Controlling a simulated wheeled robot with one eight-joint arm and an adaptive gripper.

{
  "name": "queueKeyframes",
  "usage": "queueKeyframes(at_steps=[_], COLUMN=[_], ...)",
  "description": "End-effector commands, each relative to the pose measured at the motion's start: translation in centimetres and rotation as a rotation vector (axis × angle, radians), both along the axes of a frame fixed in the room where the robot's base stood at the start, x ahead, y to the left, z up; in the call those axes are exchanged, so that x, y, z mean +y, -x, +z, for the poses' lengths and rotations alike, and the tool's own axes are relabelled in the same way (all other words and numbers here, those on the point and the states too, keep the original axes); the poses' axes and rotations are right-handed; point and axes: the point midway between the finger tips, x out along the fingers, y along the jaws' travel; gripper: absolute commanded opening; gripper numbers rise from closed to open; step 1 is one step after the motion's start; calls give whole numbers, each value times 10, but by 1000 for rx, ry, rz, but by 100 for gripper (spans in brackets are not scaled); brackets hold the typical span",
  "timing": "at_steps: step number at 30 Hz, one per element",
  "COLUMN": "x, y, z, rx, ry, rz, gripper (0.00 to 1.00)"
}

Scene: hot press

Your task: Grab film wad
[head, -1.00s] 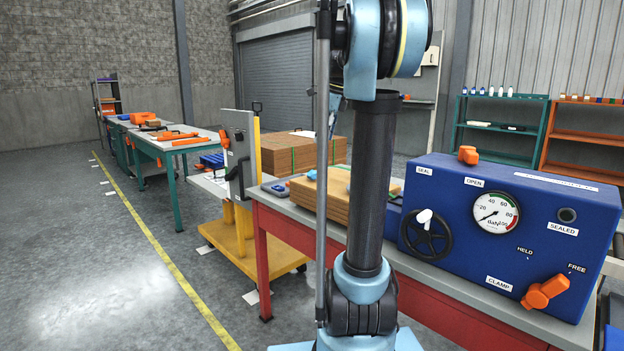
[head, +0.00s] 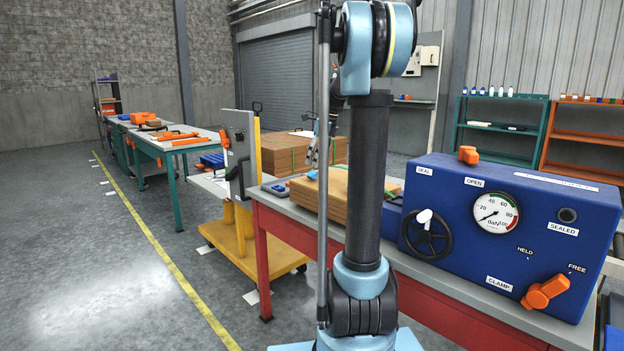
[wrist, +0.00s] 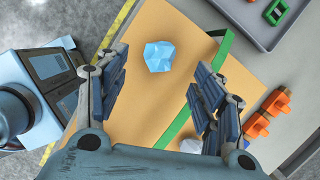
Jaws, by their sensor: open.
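The film wad (wrist: 159,57) is a small, crumpled light-blue lump. In the wrist view it lies on the tan top of the board stack (wrist: 140,115), left of a green strap. My gripper (wrist: 160,88) is open and empty over the stack. Its fingers stand wide apart, on the left and right, and the wad shows between and beyond the fingertips, apart from them. In the head view the stack (head: 308,199) lies on the red-legged bench, partly hidden by my arm. A small light-blue patch on its top may be the wad.
The green strap (wrist: 206,82) crosses the stack. A grey tray (wrist: 248,26) with a green piece is at the top right, and orange parts (wrist: 265,115) lie on the right. A blue machine (head: 440,200) with a gauge stands on the bench. A pale lump (wrist: 191,145) is partly hidden by my gripper.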

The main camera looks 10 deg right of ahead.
Motion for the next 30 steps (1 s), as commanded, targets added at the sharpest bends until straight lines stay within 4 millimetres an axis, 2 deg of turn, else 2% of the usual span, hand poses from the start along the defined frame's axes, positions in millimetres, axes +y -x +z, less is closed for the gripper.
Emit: queueKeyframes(at_steps=[8, 18, 27, 30], x=[5, 15, 16, 16], y=[-3, -11, -12, -12], z=[-17, -55, -59, -59], rx=[0, 0, 0, 0], ry=[0, 0, 0, 0], rz=[1, 1, 1, 1], gripper=[62, 62, 62, 40])
